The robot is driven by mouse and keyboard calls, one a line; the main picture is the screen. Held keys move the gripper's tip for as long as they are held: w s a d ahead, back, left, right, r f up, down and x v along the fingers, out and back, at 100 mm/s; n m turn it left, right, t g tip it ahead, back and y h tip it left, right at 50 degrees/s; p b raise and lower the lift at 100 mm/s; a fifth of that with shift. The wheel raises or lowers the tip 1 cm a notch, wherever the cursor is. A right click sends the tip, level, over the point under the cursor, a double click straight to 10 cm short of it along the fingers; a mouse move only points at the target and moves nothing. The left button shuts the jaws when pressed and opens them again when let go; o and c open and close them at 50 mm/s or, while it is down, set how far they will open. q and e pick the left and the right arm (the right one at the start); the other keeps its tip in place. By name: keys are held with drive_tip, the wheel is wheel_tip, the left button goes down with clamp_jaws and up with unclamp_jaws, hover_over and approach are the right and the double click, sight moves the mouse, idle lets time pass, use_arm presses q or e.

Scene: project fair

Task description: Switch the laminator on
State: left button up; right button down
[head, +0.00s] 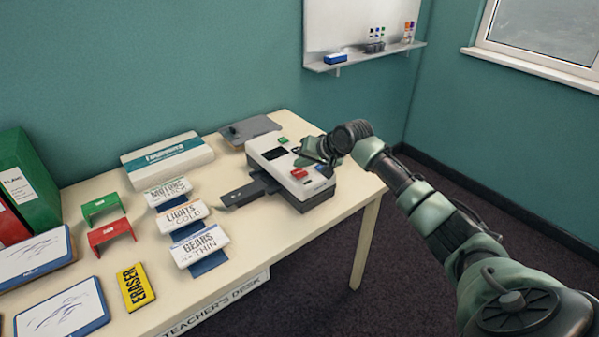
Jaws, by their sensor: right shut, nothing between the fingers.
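The laminator (308,187) is a white and dark grey machine near the right end of the desk. Its top has a green button (283,140), a dark panel and a red button (299,174). A dark tray (240,196) sticks out from its left side. My right gripper (312,154) is shut and empty, at the laminator's top right side, close to the buttons. I cannot tell whether its fingertips touch the machine. My left gripper is not in view.
A whiteboard ledge (365,57) juts from the wall.

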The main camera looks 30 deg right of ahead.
sight(302, 174)
drive_tip(key=shift+f, duration=0.2)
drive_tip(key=shift+f, duration=0.25)
drive_tip(key=shift+f, duration=0.25)
idle(0.6)
drive_tip(key=shift+p, duration=0.3)
drive_tip(key=shift+r+p, duration=0.7)
drive_tip(key=shift+p, duration=0.25)
wheel_tip(302, 174, up, 6)
drive_tip(key=p, duration=0.6)
